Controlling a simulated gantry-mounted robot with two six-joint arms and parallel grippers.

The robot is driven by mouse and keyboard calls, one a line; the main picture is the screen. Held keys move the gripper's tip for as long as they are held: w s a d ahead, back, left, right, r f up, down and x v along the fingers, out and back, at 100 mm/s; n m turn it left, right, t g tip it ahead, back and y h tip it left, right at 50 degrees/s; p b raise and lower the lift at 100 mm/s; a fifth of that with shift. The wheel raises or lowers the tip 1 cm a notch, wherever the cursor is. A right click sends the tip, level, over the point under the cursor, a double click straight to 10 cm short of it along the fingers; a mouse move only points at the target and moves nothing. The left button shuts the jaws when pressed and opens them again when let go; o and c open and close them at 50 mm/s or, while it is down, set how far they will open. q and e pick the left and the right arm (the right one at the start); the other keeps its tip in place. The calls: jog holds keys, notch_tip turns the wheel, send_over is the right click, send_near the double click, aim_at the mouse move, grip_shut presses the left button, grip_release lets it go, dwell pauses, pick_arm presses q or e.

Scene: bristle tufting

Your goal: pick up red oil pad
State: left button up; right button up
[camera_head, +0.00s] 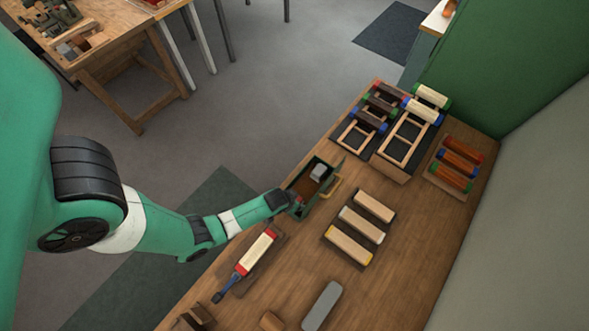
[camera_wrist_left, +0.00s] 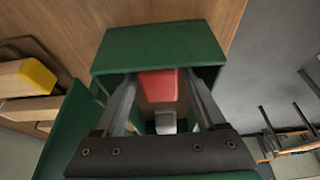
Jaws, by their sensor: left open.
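The red oil pad (camera_wrist_left: 158,84) lies inside a green box (camera_wrist_left: 150,38), near one end wall, as my left wrist view shows. My left gripper (camera_wrist_left: 163,92) reaches into the box, open, with one finger on either side of the pad; whether they touch it is unclear. In the head view the arm comes over the box (camera_head: 340,164) from the left, and my left gripper (camera_head: 294,201) is at its near end, largely hiding the pad. A grey-white block (camera_wrist_left: 165,122) sits in the box beyond the pad; it also shows in the head view (camera_head: 318,172). My right gripper is not in view.
A brush with red ends (camera_head: 257,250) lies close to the box in front. Pale wooden blocks (camera_head: 354,237) stand right of it. Racks with coloured rollers (camera_head: 392,133) are at the back.

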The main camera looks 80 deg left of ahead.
pick_arm(q)
jog(key=c, duration=1.1)
notch_tip(320, 180, up, 10)
jog(key=p, duration=0.9)
jog(key=shift+r, duration=0.15)
jog(key=shift+c, duration=0.2)
